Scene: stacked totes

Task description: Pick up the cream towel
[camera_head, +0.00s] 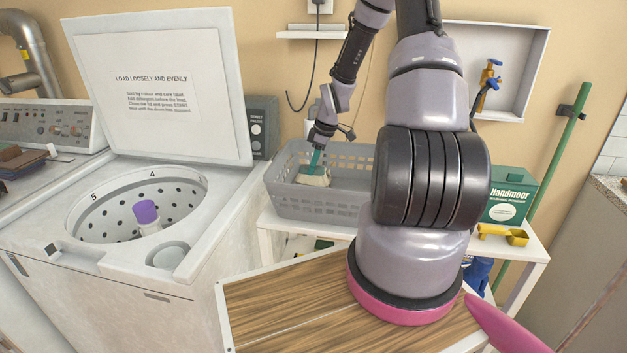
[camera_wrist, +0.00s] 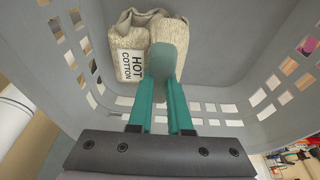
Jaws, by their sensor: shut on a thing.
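The cream towel (camera_head: 314,177) lies folded in the left part of a grey plastic basket (camera_head: 335,207). In the wrist view the towel (camera_wrist: 133,35) is a speckled cream bundle with a white tag reading "HOT COTTON". My gripper (camera_head: 317,164) reaches down into the basket from above. Its teal fingers (camera_wrist: 165,78) are close together on the near right part of the towel, shut on it. The fingers hide part of the towel. I cannot tell whether the towel is clear of the basket floor.
The basket's slotted walls surround the gripper. It stands on a white table (camera_head: 266,243). Left is a washing machine with its lid (camera_head: 160,85) raised. A green Handmoor box (camera_head: 510,195) and a yellow object (camera_head: 503,234) stand to the right. A wall shelf (camera_head: 312,34) hangs behind.

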